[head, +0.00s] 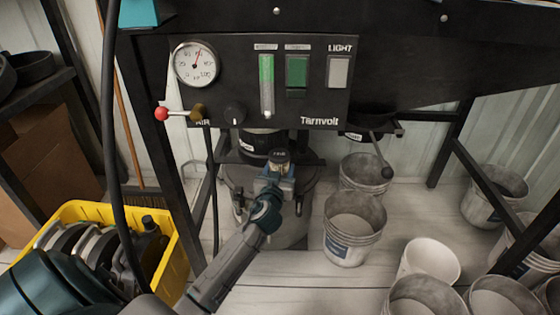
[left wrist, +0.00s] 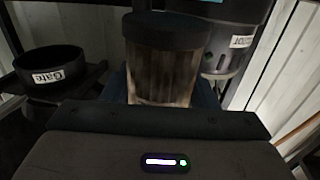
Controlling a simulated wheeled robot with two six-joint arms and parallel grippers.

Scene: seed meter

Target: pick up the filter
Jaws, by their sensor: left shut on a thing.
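The filter (left wrist: 165,65) is a short cylinder with a dark cap and a brownish, pleated-looking body. It stands roughly upright directly in front of my left gripper in the left wrist view. In the head view its dark cap (head: 279,156) shows at the tip of my left gripper (head: 275,178), below the black control panel. My left gripper is shut on the filter; the jaws hide its lower part. My right gripper is in neither view.
A black labelled canister (left wrist: 228,55) stands close behind the filter. A black round part marked "Gate" (left wrist: 50,82) is at left. The control panel (head: 270,80) hangs above. Grey buckets (head: 352,228) stand at right. A yellow crate (head: 185,265) of parts is at lower left.

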